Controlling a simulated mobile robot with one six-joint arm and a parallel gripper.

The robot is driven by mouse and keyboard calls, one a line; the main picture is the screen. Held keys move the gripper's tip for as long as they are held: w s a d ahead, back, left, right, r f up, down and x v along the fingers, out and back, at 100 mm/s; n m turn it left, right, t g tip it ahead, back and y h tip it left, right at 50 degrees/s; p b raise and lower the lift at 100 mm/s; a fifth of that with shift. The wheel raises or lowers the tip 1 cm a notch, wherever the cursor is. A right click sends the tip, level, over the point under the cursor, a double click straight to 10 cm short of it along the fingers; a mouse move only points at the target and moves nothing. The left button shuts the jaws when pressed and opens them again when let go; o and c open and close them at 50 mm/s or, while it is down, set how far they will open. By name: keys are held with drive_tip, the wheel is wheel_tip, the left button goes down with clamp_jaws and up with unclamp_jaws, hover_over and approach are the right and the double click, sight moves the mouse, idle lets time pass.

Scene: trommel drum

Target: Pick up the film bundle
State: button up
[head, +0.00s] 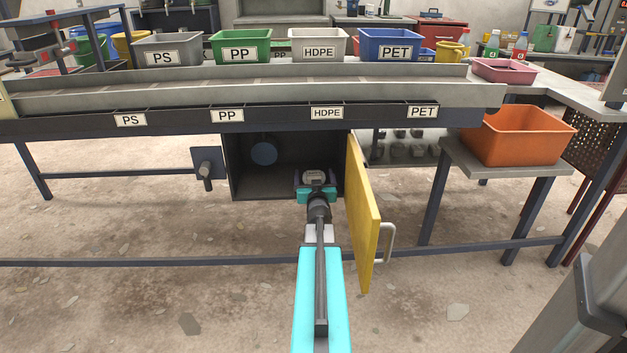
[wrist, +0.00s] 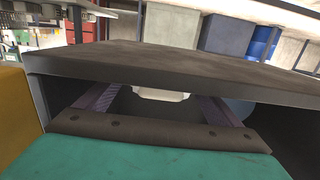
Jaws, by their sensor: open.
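My gripper (head: 316,184) reaches into a dark open compartment (head: 238,187) under the sorting bench. Its two dark fingers are apart, and they also show in the wrist view (wrist: 160,100). A small pale grey thing, apparently the film bundle (head: 315,177), lies at the fingertips in the head view. In the wrist view the pale bundle (wrist: 160,94) shows between and beyond the fingers, its upper part hidden by the compartment's top panel (wrist: 150,62). I cannot tell whether either finger touches it.
The yellow door (head: 362,215) stands open just right of my arm. A blue round thing (head: 264,153) is on the compartment's back, left of the gripper. A dark bracket with a knob (head: 207,168) is outside left. An orange bin (head: 515,135) stands at the right.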

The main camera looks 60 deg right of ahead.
sight(314, 173)
drive_tip(key=shift+c, duration=0.5)
drive_tip(key=c, duration=1)
drive_tip(key=shift+r, duration=0.1)
drive_tip(key=shift+c, duration=0.2)
drive_tip(key=shift+r+p, duration=3.25)
drive_tip(key=shift+r, duration=1.65)
